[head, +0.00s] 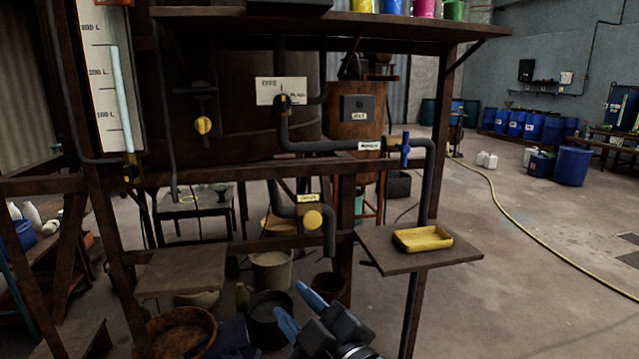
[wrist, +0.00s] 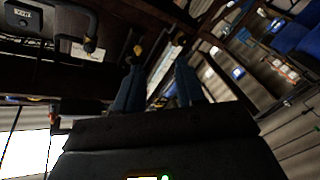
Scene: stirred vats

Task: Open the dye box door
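A small dark box (head: 358,108) with a pale label hangs on the rusty vat frame, right of the middle in the head view. Its label is too small to read, but it looks like the dye box, and its front appears closed. A dark labelled box (wrist: 22,22) at the top left of the wrist view looks like the same one. My gripper (head: 290,298) is low at the bottom middle of the head view, well below the box and apart from it. In the wrist view its blue fingers (wrist: 158,66) are spread with nothing between them.
Dark pipes with a blue valve handle (head: 405,150) run below the box. A shelf (head: 380,262) with a yellow tray (head: 422,239) juts out at the right. A dark bucket (head: 268,320) stands near my gripper. Open floor lies to the right, crossed by a hose (head: 497,205).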

